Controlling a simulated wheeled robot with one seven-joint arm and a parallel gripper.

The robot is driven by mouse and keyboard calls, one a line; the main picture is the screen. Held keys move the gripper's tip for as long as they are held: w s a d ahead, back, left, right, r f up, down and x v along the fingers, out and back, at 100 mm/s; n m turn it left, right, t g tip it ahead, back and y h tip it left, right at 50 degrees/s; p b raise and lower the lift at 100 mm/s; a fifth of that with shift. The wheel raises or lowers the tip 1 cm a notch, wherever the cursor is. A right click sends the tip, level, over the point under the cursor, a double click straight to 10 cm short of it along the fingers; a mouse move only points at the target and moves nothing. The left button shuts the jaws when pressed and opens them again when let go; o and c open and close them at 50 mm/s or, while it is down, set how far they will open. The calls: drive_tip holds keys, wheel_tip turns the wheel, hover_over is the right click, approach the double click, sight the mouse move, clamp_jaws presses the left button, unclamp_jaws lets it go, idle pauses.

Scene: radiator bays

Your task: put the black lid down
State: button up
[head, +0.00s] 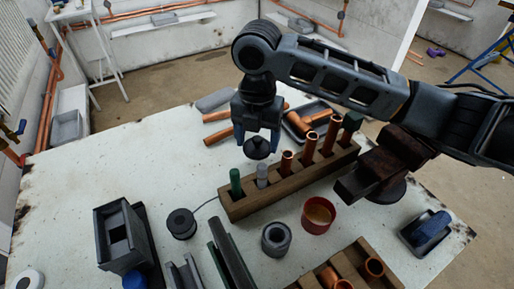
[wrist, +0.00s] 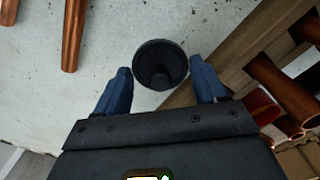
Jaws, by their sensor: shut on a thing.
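The black lid (head: 257,148) is a small round dark piece with a knob on top in the head view. In the wrist view the lid (wrist: 160,64) shows as a round dark disc between the blue fingers. My gripper (head: 257,142) is shut on it and points down over the white table (head: 160,152), just behind the wooden rack. How far the lid is above the table is hard to tell.
The wooden rack (head: 236,209) holds several copper, green and grey pieces. Copper pipes (head: 218,136) and a dark tray (head: 292,130) lie behind. A red cup (head: 317,214), a grey ring (head: 276,238) and a dark coil (head: 181,223) stand in front.

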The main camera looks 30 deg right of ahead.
sight(258, 144)
drive_tip(key=shift+f, duration=1.8)
drive_tip(key=shift+f, duration=0.15)
drive_tip(key=o, duration=1)
wheel_tip(258, 144, up, 12)
drive_tip(key=shift+r, duration=0.2)
